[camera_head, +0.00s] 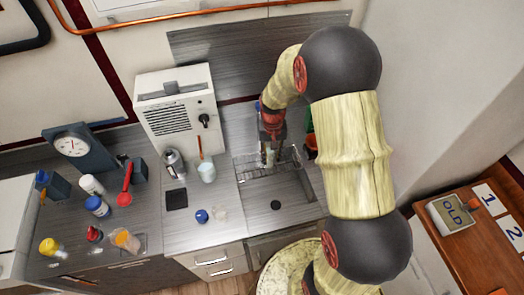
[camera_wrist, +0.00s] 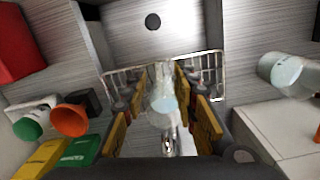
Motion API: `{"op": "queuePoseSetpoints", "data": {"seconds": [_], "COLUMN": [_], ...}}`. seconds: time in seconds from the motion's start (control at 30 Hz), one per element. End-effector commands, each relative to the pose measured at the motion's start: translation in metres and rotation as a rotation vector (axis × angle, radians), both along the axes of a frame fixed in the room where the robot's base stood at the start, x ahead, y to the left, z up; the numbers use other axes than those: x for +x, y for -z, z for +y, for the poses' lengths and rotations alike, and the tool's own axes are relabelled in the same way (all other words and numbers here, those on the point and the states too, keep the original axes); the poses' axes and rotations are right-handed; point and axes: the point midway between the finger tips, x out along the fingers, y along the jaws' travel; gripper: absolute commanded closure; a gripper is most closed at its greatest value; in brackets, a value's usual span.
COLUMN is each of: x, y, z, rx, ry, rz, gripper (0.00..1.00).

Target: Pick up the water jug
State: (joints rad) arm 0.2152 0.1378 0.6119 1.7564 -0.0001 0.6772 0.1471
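A clear vessel with pale blue liquid (camera_wrist: 162,98), which looks like the water jug, stands at the wire rack by the sink. My gripper (camera_wrist: 164,82) reaches down over it, with one yellow-padded finger on either side. The fingers look spread apart; no firm grip on the vessel is visible. In the head view the vessel (camera_head: 270,156) is partly hidden below my gripper (camera_head: 271,138). A second translucent cup with pale blue contents (camera_wrist: 284,70) stands apart on the counter; it also shows in the head view (camera_head: 207,172).
An orange cup (camera_wrist: 70,119) and green items stand left in the wrist view. A steel can (camera_head: 173,163), a blue ball (camera_head: 202,216) and several bottles occupy the counter.

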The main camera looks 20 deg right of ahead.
Motion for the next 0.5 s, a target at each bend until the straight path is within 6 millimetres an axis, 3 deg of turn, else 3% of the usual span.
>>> {"op": "queuePoseSetpoints", "data": {"seconds": [0.17,0.5], "x": [0.014,0.013], "y": [0.0,0.051], "z": [-0.003,-0.003], "rx": [-0.009,-0.01], "ry": [0.03,0.034], "rz": [-0.04,-0.038], "gripper": [0.71,0.71]}}
